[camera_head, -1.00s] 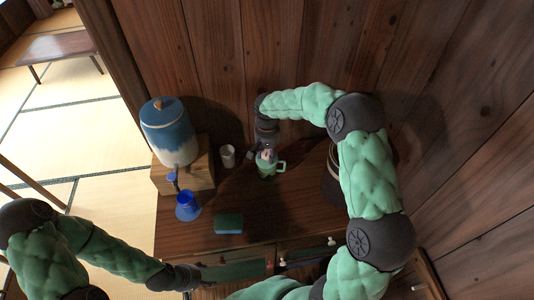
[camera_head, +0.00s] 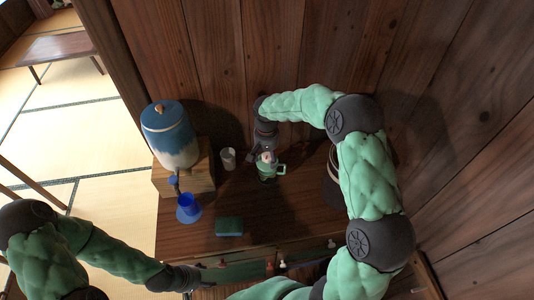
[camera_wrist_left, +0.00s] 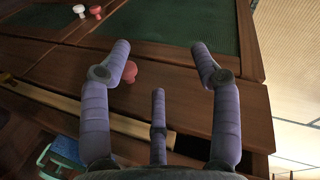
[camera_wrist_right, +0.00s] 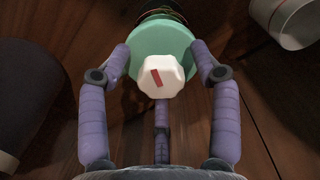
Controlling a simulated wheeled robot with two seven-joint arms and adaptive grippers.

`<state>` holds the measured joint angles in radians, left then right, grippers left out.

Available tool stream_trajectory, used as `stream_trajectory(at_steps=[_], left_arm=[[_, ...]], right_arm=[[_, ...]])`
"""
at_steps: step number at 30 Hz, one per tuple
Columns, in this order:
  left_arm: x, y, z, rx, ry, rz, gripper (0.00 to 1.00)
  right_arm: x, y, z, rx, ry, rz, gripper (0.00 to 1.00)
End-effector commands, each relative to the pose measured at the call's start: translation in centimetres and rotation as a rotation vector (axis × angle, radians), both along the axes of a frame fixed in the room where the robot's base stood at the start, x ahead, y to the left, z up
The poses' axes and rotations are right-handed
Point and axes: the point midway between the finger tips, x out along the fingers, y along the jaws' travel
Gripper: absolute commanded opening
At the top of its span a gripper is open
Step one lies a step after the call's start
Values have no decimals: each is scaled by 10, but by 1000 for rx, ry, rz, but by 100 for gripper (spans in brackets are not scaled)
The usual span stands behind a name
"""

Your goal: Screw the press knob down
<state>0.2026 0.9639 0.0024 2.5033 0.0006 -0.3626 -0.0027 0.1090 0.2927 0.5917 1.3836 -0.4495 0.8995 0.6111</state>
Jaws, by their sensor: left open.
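The press (camera_head: 268,172) stands on the wooden cabinet top and has a green handle on its right side. Its white press knob (camera_wrist_right: 160,77) with a red mark shows in the right wrist view, above a round green top (camera_wrist_right: 165,42). My right gripper (camera_head: 264,150) is above the press. In the right wrist view its fingers (camera_wrist_right: 161,58) are spread on both sides of the knob, with visible gaps to it. My left gripper (camera_head: 205,279) is open and empty at the cabinet's front. In the left wrist view its fingers (camera_wrist_left: 158,47) are near a red drawer knob (camera_wrist_left: 129,72).
A blue and white dispenser (camera_head: 170,135) stands on a wooden block (camera_head: 197,178) at the left. A wooden wall rises close behind the press.

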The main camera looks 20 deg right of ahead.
Motion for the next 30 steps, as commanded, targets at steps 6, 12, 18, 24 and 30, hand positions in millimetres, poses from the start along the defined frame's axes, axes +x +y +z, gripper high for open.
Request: stream_trajectory(at_steps=[6, 12, 18, 24, 30], left_arm=[[0, 0, 16, 0, 0, 0, 63], [0, 0, 27, 0, 0, 0, 63], [0, 0, 38, 0, 0, 0, 63], [0, 0, 48, 0, 0, 0, 63], [0, 0, 48, 0, 0, 0, 63]], right_arm=[[3, -1, 26, -2, -9, -2, 63], [3, -2, 44, -2, -11, -2, 63], [4, -2, 61, -2, -13, -2, 63], [4, -2, 77, -2, -13, -2, 63], [4, -2, 78, -2, -12, -2, 63]])
